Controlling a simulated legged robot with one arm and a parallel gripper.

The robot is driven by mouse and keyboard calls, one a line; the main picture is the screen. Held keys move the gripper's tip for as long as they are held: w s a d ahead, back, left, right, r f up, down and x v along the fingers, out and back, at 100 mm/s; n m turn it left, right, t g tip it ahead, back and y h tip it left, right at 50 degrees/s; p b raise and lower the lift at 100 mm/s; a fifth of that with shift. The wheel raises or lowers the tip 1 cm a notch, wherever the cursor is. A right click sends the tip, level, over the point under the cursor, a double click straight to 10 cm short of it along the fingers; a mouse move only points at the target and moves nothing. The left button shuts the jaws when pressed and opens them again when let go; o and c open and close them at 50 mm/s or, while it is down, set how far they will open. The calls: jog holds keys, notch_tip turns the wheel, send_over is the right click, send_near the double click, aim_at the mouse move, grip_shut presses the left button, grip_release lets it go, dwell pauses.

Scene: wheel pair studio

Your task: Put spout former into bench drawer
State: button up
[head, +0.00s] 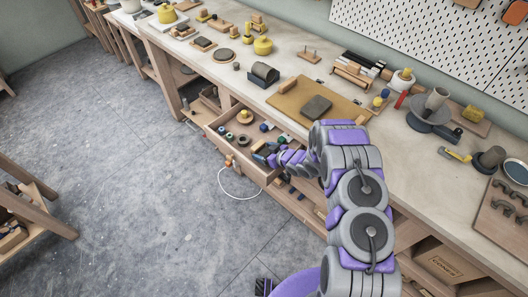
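The bench drawer (213,138) is pulled out from the front of the long workbench, with several small round and blocky items inside. My gripper (258,157) is at the right part of the drawer, low over its inside or just within it. The fingers are small and dark here, and I cannot tell whether they are open or shut, or whether they hold something. I cannot pick out the spout former for certain among the many small pieces. My arm hides part of the drawer's right end and the bench front.
The workbench top (290,62) carries many tools and pots, with a tan board (288,100) and a grey slab (316,107) above the drawer. A white cord loop (238,198) hangs at the drawer front. A wooden rack (40,207) stands at left; the floor between is clear.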

jog(key=o, duration=0.3)
jog(key=shift+s+d+f, duration=0.1)
jog(key=shift+s+f, duration=0.2)
jog(key=shift+f, duration=0.15)
jog(key=shift+s, duration=0.1)
jog(key=shift+r, duration=0.25)
jog(key=v, duration=0.3)
jog(key=p+v, duration=0.1)
jog(key=v, duration=0.3)
jog(key=w+r+v, duration=0.1)
jog(key=v, duration=0.3)
jog(key=shift+s+d, duration=0.1)
jog(key=shift+s+r+p, duration=0.3)
jog(key=shift+s, duration=0.1)
jog(key=shift+d, duration=0.35)
